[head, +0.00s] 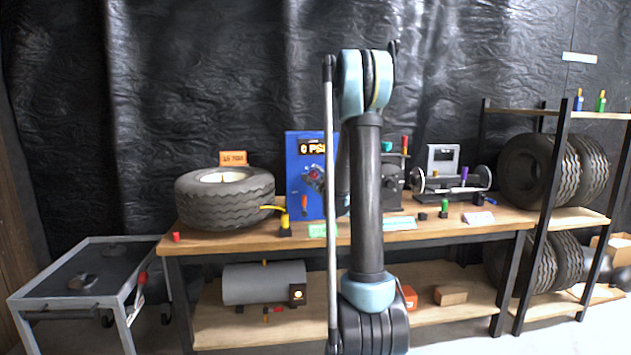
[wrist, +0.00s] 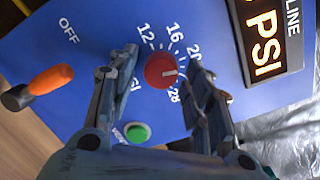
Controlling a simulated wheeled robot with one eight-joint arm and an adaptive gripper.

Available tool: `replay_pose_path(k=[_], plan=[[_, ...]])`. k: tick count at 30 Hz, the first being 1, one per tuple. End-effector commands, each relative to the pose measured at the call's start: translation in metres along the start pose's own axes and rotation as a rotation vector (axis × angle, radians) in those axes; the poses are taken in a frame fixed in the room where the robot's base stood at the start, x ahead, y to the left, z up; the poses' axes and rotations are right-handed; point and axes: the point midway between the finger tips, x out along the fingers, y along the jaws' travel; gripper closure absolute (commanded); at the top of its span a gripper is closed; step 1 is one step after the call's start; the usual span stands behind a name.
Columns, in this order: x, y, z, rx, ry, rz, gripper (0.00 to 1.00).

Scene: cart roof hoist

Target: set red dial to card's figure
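The red dial (wrist: 160,70) is on the blue panel (wrist: 90,25) in the wrist view, with its white mark pointing right, towards my right finger. The figures 12, 16, 20 and 28 show around it; the scale behind that finger is hidden. My gripper (wrist: 162,72) is open, with one finger on each side of the dial and visible gaps. In the head view, the blue panel (head: 296,200) stands on the bench and my arm covers part of it. An orange card (head: 233,158) stands at the tire; its writing is too small to read surely.
An orange-handled lever (wrist: 50,80) by OFF and a green button (wrist: 137,132) are on the panel. The PSI display (wrist: 265,40) is at upper right. In the head view, a tire (head: 225,205) lies left of the panel on the bench (head: 220,241); a cart (head: 60,300) stands left.

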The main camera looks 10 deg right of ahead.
Motion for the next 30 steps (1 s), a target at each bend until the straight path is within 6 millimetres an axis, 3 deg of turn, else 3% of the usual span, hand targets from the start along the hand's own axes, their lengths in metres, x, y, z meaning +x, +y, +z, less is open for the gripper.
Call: replay_pose_path(k=[1, 4, 10, 18, 26, 27, 30], plan=[[-0.0001, 0.0000, 0.0000, 0.000, 0.000, 0.000, 0.72], [-0.0001, 0.0001, 0.0001, 0.000, 0.000, 0.000, 0.94], [-0.0003, 0.0004, 0.0005, -0.019, 0.000, 0.003, 0.94], [-0.0004, 0.0009, 0.0015, -0.169, 0.010, 0.018, 0.94], [-0.0006, 0.0015, 0.0019, -0.179, 0.010, 0.020, 0.94], [-0.0006, 0.0016, 0.0020, -0.179, 0.009, 0.020, 0.68], [-0.0005, 0.0014, 0.0019, -0.178, 0.010, 0.019, 0.50]])
